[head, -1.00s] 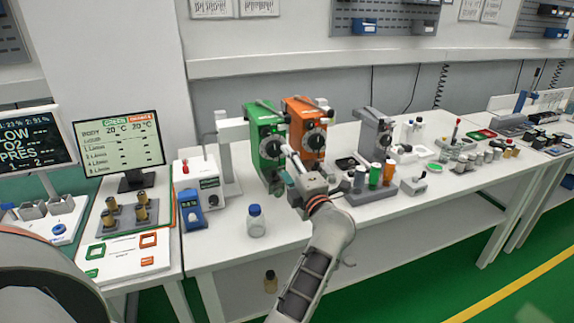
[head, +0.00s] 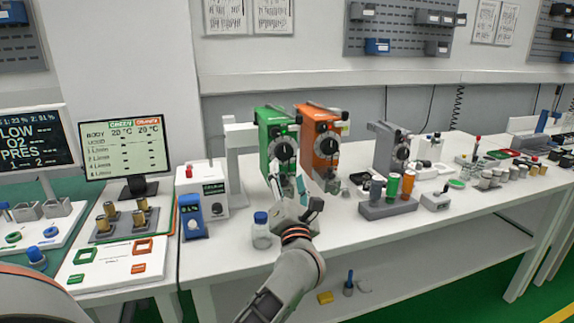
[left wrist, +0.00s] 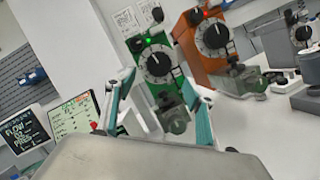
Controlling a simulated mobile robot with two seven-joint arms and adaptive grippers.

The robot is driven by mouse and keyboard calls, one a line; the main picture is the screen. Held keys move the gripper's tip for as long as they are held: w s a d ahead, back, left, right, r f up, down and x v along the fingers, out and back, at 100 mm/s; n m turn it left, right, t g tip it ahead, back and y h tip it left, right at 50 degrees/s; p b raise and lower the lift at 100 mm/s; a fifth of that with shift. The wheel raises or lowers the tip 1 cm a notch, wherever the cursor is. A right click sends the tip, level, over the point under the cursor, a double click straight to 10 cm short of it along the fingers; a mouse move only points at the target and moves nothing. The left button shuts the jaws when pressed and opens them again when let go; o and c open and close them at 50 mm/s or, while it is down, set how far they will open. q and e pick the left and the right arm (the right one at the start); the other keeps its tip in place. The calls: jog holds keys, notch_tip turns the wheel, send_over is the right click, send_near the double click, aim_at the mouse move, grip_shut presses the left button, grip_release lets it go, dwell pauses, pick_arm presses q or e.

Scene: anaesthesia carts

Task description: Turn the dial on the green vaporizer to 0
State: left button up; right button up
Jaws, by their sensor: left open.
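The green vaporizer (head: 272,138) stands upright on the white bench, with a round black-and-silver dial (head: 283,149) on its front. In the left wrist view the green vaporizer (left wrist: 141,69) and its dial (left wrist: 158,62) lie ahead, beyond the fingers. My left gripper (head: 289,188) is open and empty, below and in front of the dial, apart from it. It also shows in the left wrist view (left wrist: 160,105), with teal finger pads on either side of the vaporizer's lower part. The dial's numbers are too small to read. My right gripper is not in view.
The orange vaporizer (head: 318,139) stands close on the right of the green one. A blue-capped bottle (head: 261,232) stands just left of my gripper. A grey vaporizer (head: 387,148) and a rack of coloured bottles (head: 388,208) are further right. A monitor (head: 125,147) stands left.

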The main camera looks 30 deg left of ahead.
aim_at(285, 153)
pick_arm(q)
jog(key=x, duration=0.7)
jog(key=shift+w+a+r, duration=0.2)
jog(key=shift+a, duration=0.05)
jog(key=shift+c, duration=0.5)
jog(key=c, duration=1)
